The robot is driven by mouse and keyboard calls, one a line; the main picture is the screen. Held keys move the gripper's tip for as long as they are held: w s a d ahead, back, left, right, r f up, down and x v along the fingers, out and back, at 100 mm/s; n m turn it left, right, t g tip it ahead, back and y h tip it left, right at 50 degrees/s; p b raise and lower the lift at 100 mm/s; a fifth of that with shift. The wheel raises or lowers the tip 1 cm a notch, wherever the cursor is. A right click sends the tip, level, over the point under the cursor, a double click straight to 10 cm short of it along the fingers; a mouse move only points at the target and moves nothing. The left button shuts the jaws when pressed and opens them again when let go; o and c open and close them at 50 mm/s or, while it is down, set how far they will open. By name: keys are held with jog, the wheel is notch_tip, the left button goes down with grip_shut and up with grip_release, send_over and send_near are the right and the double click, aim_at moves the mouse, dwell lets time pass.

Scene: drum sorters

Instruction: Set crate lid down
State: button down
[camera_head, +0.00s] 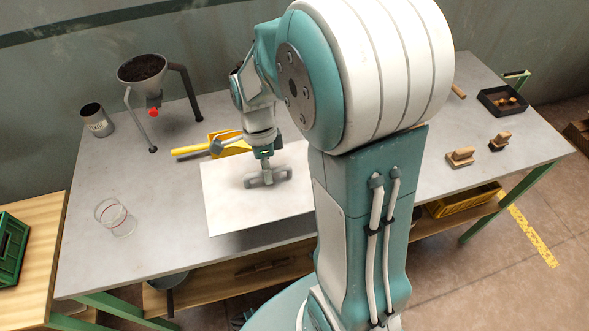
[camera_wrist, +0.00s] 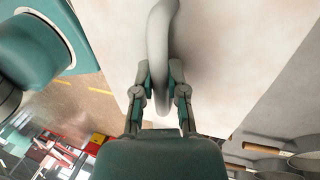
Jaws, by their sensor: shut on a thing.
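The crate lid (camera_head: 225,205) is a flat white panel with a grey loop handle (camera_head: 268,178) at its middle, seen in the head view over the middle of the table. My gripper (camera_head: 266,158) is above the lid and shut on the handle. The lid lies roughly level; a shadow shows along its front edge, and I cannot tell whether it touches the table. My own arm hides its right part. In the wrist view, the handle (camera_wrist: 158,40) passes between my fingers (camera_wrist: 160,78), with the pale lid surface (camera_wrist: 230,50) behind.
A yellow scoop-like thing (camera_head: 228,145) lies close behind the lid. A hopper of dark grains (camera_head: 142,72) on legs and a tin (camera_head: 96,120) stand at the back left. A black tray (camera_head: 502,101) and wooden blocks (camera_head: 461,157) are at right.

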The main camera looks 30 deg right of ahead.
aim_at(288, 163)
jog(key=d+f, duration=0.2)
jog(key=w+d+f, duration=0.1)
jog(key=d+f, duration=0.1)
jog(key=w+d+f, duration=0.1)
jog(key=d+f, duration=0.1)
jog(key=shift+d+f, duration=0.35)
notch_tip(288, 163, down, 3)
jog(key=shift+d+f, duration=0.15)
jog(key=shift+f, duration=0.05)
jog(key=c, duration=0.7)
grip_release()
